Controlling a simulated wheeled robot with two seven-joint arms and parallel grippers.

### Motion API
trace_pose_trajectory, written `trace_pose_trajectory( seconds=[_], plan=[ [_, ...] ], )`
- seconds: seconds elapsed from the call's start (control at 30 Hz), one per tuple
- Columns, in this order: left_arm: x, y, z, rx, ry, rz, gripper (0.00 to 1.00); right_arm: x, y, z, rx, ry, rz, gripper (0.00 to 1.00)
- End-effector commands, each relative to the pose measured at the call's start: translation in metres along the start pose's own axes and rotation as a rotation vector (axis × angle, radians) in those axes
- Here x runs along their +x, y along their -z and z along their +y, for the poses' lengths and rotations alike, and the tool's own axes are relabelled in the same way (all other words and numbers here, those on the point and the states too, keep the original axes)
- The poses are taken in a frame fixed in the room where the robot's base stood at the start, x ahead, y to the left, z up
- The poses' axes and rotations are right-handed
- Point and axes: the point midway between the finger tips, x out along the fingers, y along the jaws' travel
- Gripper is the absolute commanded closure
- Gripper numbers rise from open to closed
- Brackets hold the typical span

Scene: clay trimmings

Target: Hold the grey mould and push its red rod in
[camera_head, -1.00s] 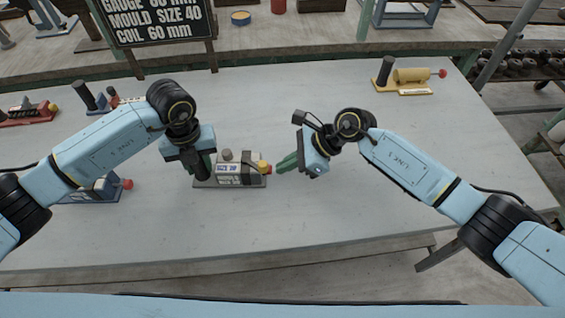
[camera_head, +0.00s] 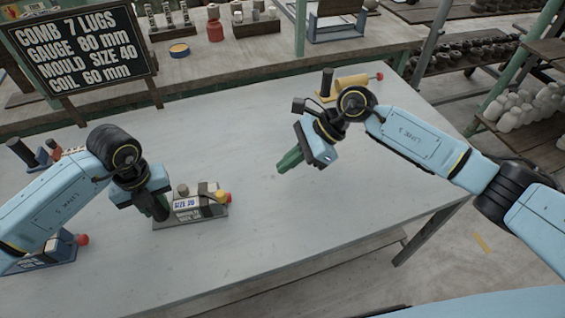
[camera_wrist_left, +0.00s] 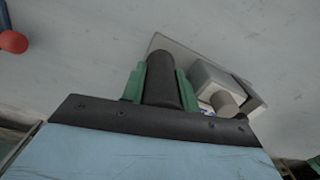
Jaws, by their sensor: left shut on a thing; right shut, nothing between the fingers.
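The grey mould (camera_head: 190,212) sits on the near left part of the table, with a light block, a small label, a yellow collar (camera_head: 219,195) and a red rod end (camera_head: 228,197) at its right. My left gripper (camera_head: 155,207) is shut on the mould's dark upright post, which shows between the green fingers in the left wrist view (camera_wrist_left: 162,80). That view also shows the mould's grey base and pale block (camera_wrist_left: 215,82). My right gripper (camera_head: 288,162) is shut and empty, above the table, to the right of the red rod end and apart from it.
A blue mould with a red knob (camera_head: 82,239) stands at the near left. Another mould (camera_head: 45,153) stands behind my left arm. A yellow mould (camera_head: 350,82) stands at the back right. A lettered board (camera_head: 80,50) stands at the back left. The table's middle is clear.

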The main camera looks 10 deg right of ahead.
Motion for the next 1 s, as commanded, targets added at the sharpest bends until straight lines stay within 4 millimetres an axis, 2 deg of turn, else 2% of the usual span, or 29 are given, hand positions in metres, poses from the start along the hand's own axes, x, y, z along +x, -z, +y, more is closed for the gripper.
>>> trace_pose_trajectory(
  seconds=[0.1,0.13,0.3,0.33,0.57,0.67,0.77,1.0],
  plan=[
    [-0.001,-0.001,-0.001,0.0,0.003,-0.002,1.0,0.0,0.0,0.0,0.0,0.0,0.0,1.0],
    [-0.001,-0.001,-0.001,0.0,0.003,-0.002,0.69,0.0,0.0,0.0,0.0,0.0,0.0,1.0],
    [-0.001,-0.001,0.0,0.0,0.002,-0.002,0.46,0.0,0.0,0.0,0.0,0.0,0.0,1.0],
    [-0.001,0.0,0.0,0.0,0.002,-0.001,0.45,0.0,0.0,0.0,0.0,0.0,0.0,1.0],
    [-0.001,0.0,0.0,0.0,0.001,-0.001,0.45,0.0,0.0,0.0,0.0,0.0,0.0,1.0],
    [-0.008,-0.001,-0.001,0.001,0.002,-0.002,0.45,0.0,0.0,0.0,0.0,0.0,0.0,1.0],
    [-0.022,-0.001,0.0,0.0,0.003,-0.004,0.45,0.001,0.0,0.0,0.0,0.0,0.0,1.0],
    [-0.074,-0.001,0.0,0.001,0.002,-0.006,0.45,0.0,0.0,0.0,0.0,0.0,0.0,1.0]
  ],
)
